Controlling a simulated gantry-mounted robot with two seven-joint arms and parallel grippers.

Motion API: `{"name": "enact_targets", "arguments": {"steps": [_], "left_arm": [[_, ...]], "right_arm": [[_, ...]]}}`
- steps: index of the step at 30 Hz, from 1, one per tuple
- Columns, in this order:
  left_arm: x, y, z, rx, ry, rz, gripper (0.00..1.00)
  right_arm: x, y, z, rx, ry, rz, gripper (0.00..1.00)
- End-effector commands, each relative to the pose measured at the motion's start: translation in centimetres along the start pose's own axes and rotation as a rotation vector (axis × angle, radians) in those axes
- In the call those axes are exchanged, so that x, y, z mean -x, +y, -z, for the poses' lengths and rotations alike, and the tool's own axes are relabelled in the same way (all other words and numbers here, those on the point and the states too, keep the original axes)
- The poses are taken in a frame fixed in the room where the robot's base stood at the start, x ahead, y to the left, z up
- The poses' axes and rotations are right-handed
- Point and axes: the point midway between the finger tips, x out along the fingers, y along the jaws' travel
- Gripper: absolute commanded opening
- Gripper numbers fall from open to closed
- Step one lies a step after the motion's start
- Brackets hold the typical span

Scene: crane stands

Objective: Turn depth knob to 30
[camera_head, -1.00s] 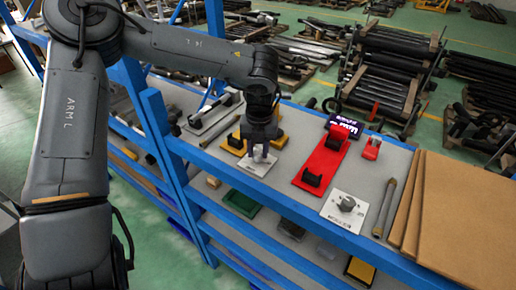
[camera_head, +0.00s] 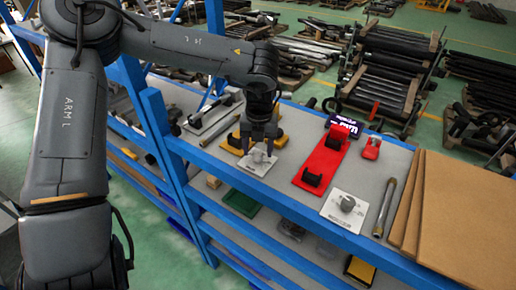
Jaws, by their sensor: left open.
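A white plate with a small grey knob (camera_head: 260,157) lies on the grey shelf top (camera_head: 300,150). My left gripper (camera_head: 258,150) points down over this knob, open, its fingertips close to it; I cannot tell whether they touch. A second white plate (camera_head: 333,213) with a grey knob (camera_head: 347,204) lies further right, clear of the gripper. The lettering on both plates is too small to read, so I cannot tell which knob is the depth knob. My right gripper is not in view.
A red plate with black parts (camera_head: 315,168) lies between the two knob plates. A yellow-based item (camera_head: 237,143) sits just behind the gripper's left side. A metal rod (camera_head: 384,208) and brown boards (camera_head: 455,215) lie at the right. Blue uprights (camera_head: 160,130) stand at the left.

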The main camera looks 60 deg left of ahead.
Motion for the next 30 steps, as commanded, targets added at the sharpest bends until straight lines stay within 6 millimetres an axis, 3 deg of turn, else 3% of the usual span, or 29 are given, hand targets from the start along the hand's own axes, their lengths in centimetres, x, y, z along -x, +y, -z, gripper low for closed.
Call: {"name": "enact_targets", "arguments": {"steps": [18,30], "left_arm": [[9.1,0.0,0.0,0.0,-0.003,0.001,0.59],[10.4,0.0,0.1,-0.001,-0.001,0.001,0.59]], "right_arm": [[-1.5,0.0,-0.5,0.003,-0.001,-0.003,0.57],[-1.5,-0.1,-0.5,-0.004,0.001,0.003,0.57]]}}
